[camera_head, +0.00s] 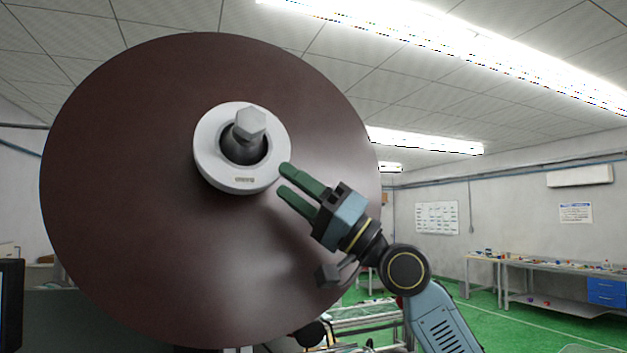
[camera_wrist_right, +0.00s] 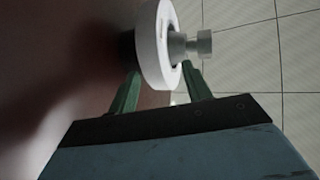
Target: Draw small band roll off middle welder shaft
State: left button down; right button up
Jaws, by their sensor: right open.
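The small band roll (camera_head: 208,165) is a thick white ring on the middle shaft (camera_head: 250,125), in front of a large dark brown disc. The shaft has a grey hex-shaped end that sticks out through the ring. My right gripper (camera_head: 284,179) is open, with its green fingers at the roll's lower right edge. In the right wrist view the roll (camera_wrist_right: 151,45) shows edge-on, with one finger on the disc side and one on the shaft-end side. The fingertips are partly hidden there, and I cannot tell whether they touch it. My left gripper is not in view.
The large brown disc (camera_head: 120,220) stands close behind the roll and fills the left of the head view. A workbench (camera_head: 550,268) with small parts and blue drawers stands far right. Open air lies right of the disc, beyond my right arm.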

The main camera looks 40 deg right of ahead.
aim_at(272, 183)
jog(key=p+x, duration=0.1)
jog(key=x, duration=0.1)
jog(key=p+x, duration=0.1)
jog(key=x, duration=0.1)
jog(key=shift+w+a, duration=0.1)
jog(key=shift+w, duration=0.5)
pick_arm(q)
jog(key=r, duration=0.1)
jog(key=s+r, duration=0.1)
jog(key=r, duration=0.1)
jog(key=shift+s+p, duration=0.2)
jog(key=shift+p, duration=0.1)
pick_arm(e)
jog(key=shift+r, duration=0.1)
jog(key=shift+c, duration=0.6)
jog(key=shift+d+r, duration=0.1)
jog(key=shift+d, duration=0.1)
jog(key=c, duration=0.5)
jog(key=o, duration=0.7)
jog(key=shift+s, duration=0.1)
jog(key=o, duration=0.4)
jog(key=shift+s+a+r, duration=0.15)
jog(key=shift+s+r, duration=0.05)
jog(key=shift+s, duration=0.05)
jog(key=shift+c, duration=0.2)
jog(key=shift+w+f, duration=0.25)
jog(key=shift+w, duration=0.1)
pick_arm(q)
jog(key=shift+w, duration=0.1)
